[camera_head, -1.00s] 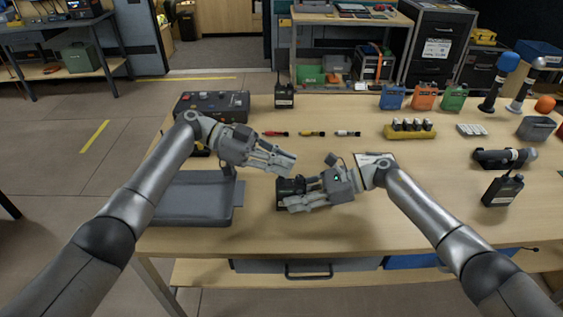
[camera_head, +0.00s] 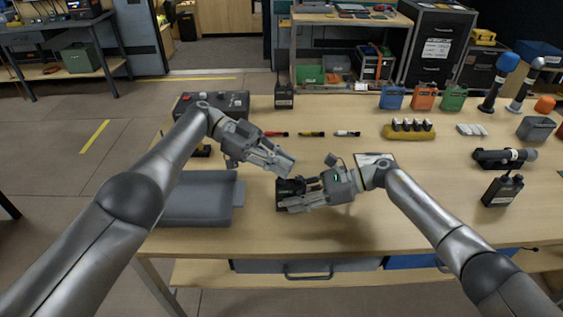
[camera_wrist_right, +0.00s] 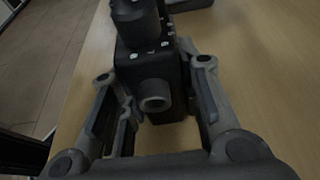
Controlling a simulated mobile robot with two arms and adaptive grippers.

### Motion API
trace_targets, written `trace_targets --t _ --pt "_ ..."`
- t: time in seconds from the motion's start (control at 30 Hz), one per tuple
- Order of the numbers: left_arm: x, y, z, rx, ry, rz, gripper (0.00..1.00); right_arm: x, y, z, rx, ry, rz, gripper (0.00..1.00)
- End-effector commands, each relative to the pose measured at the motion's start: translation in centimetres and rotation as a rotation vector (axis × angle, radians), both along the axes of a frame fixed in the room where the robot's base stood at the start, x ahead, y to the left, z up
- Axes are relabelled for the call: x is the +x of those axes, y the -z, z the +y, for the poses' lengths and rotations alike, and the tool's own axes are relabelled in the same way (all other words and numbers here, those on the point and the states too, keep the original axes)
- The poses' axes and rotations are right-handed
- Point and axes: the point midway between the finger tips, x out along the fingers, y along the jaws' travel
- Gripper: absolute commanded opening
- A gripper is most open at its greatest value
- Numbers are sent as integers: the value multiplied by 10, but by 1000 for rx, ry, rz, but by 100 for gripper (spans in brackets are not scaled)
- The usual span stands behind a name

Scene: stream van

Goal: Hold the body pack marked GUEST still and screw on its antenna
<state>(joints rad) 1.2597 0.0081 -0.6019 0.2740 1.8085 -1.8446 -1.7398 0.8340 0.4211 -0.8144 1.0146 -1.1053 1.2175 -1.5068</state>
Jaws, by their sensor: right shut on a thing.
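A black body pack (camera_head: 285,188) lies or stands on the table near its front middle, partly hidden by my right gripper. My right gripper (camera_head: 288,194) is shut on it, with fingers on both sides. In the right wrist view the dark pack (camera_wrist_right: 160,62) shows between the fingers (camera_wrist_right: 155,120), with a round socket-like collar and a thick black cylinder at its top. No GUEST mark is readable. My left gripper (camera_head: 287,165) is just above and behind the pack, apart from it, fingers pointing right. Whether it is open or holds an antenna cannot be told.
A grey tray (camera_head: 195,222) is left of the pack. A dark control box (camera_head: 232,102) and another black pack (camera_head: 284,96) stand behind; a third black pack (camera_head: 502,190) stands at right. Front middle-right table is clear.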

Motion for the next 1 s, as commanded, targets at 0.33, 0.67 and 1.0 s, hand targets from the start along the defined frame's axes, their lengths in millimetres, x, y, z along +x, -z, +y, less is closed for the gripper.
trace_targets --t 0.33,0.67,1.0 --pt "0 0 0 -1 -1 0 23 0 0 0 1 0 0 0" --pt "0 3 -1 1 -21 2 23 1 0 0 0 2 0 0" --pt "0 2 0 1 -98 0 23 1 0 0 0 3 0 0"
